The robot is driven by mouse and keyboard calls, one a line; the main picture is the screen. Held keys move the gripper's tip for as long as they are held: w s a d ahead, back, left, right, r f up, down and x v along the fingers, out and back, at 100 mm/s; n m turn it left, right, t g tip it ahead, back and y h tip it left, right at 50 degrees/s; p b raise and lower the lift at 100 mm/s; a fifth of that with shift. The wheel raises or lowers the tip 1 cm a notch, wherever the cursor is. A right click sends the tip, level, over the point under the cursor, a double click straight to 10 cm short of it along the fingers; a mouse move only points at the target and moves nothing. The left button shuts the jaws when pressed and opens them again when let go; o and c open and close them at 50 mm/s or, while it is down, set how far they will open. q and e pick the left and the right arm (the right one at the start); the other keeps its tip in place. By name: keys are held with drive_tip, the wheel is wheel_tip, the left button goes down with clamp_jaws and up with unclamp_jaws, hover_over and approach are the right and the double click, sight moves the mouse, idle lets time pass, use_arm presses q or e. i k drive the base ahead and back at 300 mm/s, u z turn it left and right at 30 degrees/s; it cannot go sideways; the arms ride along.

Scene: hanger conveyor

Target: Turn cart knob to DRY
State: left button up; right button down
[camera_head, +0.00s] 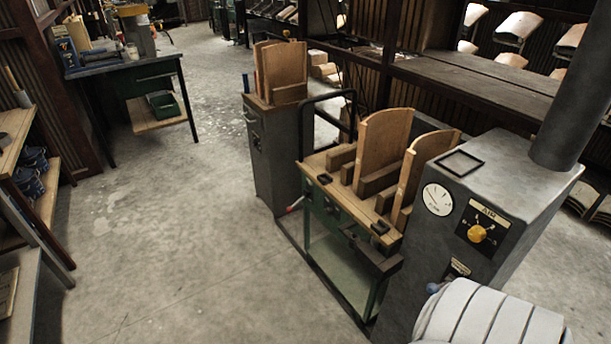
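A yellow round knob (477,234) sits on a black dial plate (484,222) on the front of a dark grey metal cabinet (405,290) at the right. The plate has a pale label above the knob and small marks around it. The lettering is too small to read surely, and I cannot tell which mark the knob points to. A round white gauge (437,199) is left of the plate. A green cart (345,235) with a wooden top stands left of the cabinet and holds upright curved wooden boards (383,145). Neither of my grippers is in view.
A white ribbed shape, possibly my own arm, covers the lower right corner. A blue ball (432,288) shows beside it. A grey pillar cabinet (270,160) stands beyond the cart. A workbench (125,68) and shelves line the left. The concrete floor between is clear.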

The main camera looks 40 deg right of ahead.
sight(328, 211)
drive_tip(key=i, duration=1.8)
drive_tip(key=z, duration=4.05)
